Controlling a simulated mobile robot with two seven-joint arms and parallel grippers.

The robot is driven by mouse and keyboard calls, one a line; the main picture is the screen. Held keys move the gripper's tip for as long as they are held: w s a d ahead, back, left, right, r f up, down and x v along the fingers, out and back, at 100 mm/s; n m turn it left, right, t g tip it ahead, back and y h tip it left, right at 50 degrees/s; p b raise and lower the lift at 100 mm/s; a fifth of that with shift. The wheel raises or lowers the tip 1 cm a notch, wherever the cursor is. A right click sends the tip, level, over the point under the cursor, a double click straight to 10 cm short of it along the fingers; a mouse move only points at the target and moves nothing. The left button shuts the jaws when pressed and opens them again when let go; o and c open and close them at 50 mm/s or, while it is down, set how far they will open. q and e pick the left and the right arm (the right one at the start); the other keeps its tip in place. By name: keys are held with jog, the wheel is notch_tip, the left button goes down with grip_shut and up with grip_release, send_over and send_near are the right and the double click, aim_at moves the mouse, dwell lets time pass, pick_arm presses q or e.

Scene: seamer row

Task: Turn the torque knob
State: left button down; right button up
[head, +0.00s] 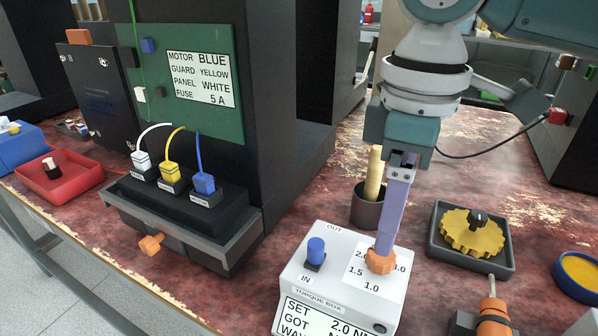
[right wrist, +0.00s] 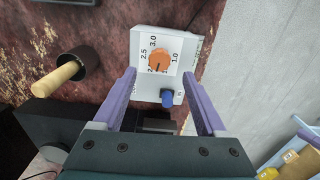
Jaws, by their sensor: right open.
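The orange torque knob (head: 381,261) is on top of the white torque box (head: 325,262), inside a printed dial whose readable figures include 1.0, 1.5 and 3.0. It also shows in the right wrist view (right wrist: 159,61), with a dark mark on it; the exact setting is unclear. The box display (head: 318,318) reads "SET 2.0", with the lines below cut off. My right gripper (head: 386,248) points down over the knob. In the right wrist view its purple fingers (right wrist: 159,73) are open and spread, with the knob between and just beyond their tips. My left gripper is out of view.
A blue switch (head: 316,250) stands on the box left of the knob. A dark cup with a wooden handle (head: 368,207) is close behind. A tray with a yellow gear (head: 471,236) and an orange-handled tool (head: 493,312) lie to the right. A black cabinet stands left.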

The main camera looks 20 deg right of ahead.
aim_at(380, 262)
notch_tip(380, 262, down, 6)
jog(key=shift+r+b, duration=0.15)
jog(key=shift+b, duration=0.4)
grip_shut()
